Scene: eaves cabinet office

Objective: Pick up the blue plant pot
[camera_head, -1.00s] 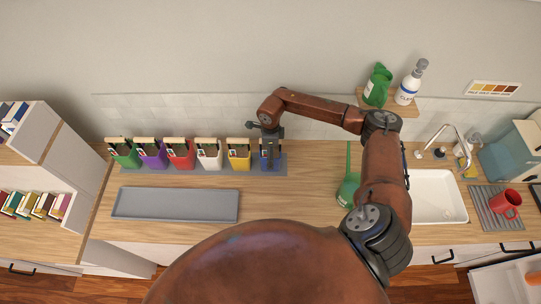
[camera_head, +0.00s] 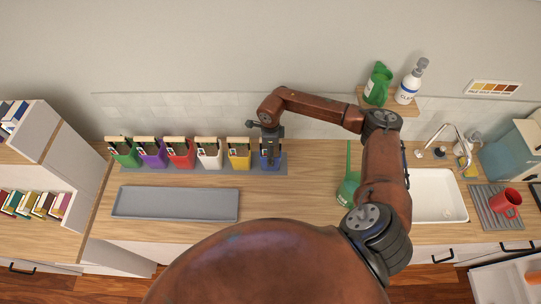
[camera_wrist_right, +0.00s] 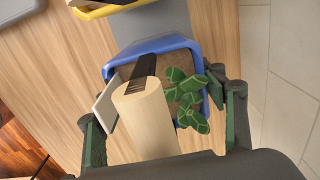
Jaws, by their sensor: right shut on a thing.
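The blue plant pot (camera_head: 270,165) stands on a grey mat at the right end of a row of coloured pots. My right gripper (camera_head: 271,150) reaches down over it from above. In the right wrist view, the blue pot (camera_wrist_right: 152,46) is between the two fingers of my right gripper (camera_wrist_right: 161,106), which is shut on it. The pot holds brown soil, a green leafy plant (camera_wrist_right: 187,98), a pale wooden block (camera_wrist_right: 146,115) and a white label (camera_wrist_right: 106,104). The block and plant hide part of the pot. My left gripper is in neither view.
The yellow pot (camera_head: 239,163) stands close to the left of the blue pot, with several more beyond. A grey tray (camera_head: 175,204) lies in front.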

